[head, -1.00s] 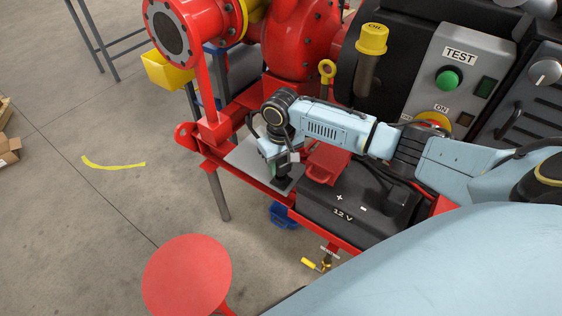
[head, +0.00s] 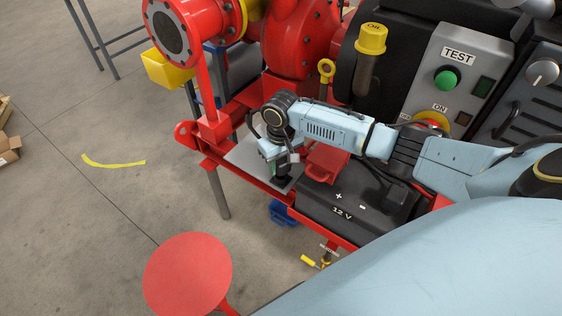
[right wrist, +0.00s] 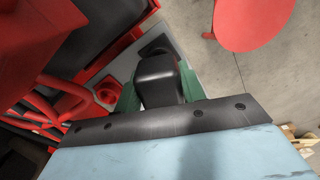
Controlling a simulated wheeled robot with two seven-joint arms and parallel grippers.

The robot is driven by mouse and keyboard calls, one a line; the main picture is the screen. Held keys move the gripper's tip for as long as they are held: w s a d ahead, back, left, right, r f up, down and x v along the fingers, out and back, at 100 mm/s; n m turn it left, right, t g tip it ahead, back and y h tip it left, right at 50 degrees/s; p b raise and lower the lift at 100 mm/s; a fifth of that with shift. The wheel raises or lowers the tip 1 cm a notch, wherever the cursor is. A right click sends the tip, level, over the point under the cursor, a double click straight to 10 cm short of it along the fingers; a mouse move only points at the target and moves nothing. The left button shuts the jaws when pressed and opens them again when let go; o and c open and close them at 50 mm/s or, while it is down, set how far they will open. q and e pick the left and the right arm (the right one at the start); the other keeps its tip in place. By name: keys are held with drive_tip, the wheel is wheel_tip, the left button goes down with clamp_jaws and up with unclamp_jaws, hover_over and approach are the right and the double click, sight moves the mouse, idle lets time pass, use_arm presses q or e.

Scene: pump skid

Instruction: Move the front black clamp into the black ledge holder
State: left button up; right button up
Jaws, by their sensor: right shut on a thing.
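My right gripper (head: 277,164) reaches down over the grey ledge plate in the head view. In the right wrist view its green fingers (right wrist: 155,88) are shut on a black clamp (right wrist: 160,76). The clamp also shows as a dark shape below the gripper in the head view (head: 280,172). The black ledge holder (right wrist: 155,47) sits on the grey plate just beyond the clamp in the wrist view, and at the clamp's lower end in the head view (head: 283,185). I cannot tell whether the clamp is seated in it. My left gripper is not in view.
The black 12 V battery (head: 335,210) stands right of the grey plate (head: 245,157), with a red clamp (head: 325,163) at its back left. Red frame rails and a red pump (head: 300,40) surround the ledge. A red round stool (head: 188,275) stands on open floor in front.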

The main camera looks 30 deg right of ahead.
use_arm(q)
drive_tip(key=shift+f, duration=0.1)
use_arm(e)
drive_tip(key=shift+f, duration=0.55)
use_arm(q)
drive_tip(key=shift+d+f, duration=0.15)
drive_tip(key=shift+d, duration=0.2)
use_arm(e)
drive_tip(key=shift+f, duration=0.4)
use_arm(q)
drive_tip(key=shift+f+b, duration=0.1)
drive_tip(key=shift+b, duration=0.25)
use_arm(e)
drive_tip(key=shift+f, duration=0.45)
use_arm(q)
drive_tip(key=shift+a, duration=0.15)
use_arm(e)
drive_tip(key=o, duration=1.2)
drive_tip(key=shift+f, duration=0.1)
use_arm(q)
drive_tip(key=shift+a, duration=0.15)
use_arm(e)
drive_tip(key=shift+o, duration=0.2)
